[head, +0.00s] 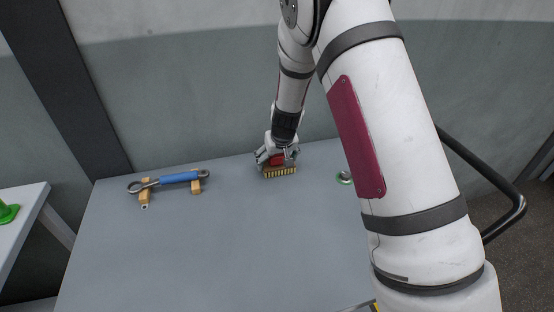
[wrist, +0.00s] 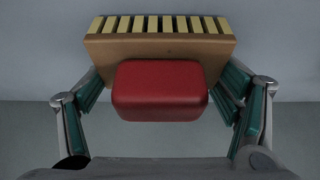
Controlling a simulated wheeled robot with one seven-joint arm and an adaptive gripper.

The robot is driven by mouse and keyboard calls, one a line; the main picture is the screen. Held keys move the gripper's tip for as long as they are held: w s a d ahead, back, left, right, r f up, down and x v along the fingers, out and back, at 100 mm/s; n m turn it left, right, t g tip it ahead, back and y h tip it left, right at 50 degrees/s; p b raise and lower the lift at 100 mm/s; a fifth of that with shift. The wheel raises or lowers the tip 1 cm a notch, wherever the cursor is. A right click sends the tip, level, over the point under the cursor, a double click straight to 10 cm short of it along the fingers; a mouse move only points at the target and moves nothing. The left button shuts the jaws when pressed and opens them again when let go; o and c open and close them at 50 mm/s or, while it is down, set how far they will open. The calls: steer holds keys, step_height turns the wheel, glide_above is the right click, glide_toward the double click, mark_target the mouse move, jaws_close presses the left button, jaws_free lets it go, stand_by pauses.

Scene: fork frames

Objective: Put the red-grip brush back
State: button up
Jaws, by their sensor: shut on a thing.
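The red-grip brush is in my gripper (head: 277,158) near the back edge of the grey table (head: 220,250). In the wrist view, the brush's red grip (wrist: 160,90) sits between the two green-padded fingers, and its tan block and pale bristles (wrist: 160,28) point away from me. In the head view, the bristles (head: 280,172) face the front of the table. My gripper is shut on the brush. Whether the bristles touch the table is hard to tell.
A green-and-silver ring (head: 344,178) lies to the right, beside my arm. A green object (head: 8,212) stands on a white side table. The table's middle and front are clear.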

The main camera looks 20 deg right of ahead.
steer(key=shift+f, duration=0.15)
steer(key=o, duration=1.5)
steer(key=shift+o, duration=0.2)
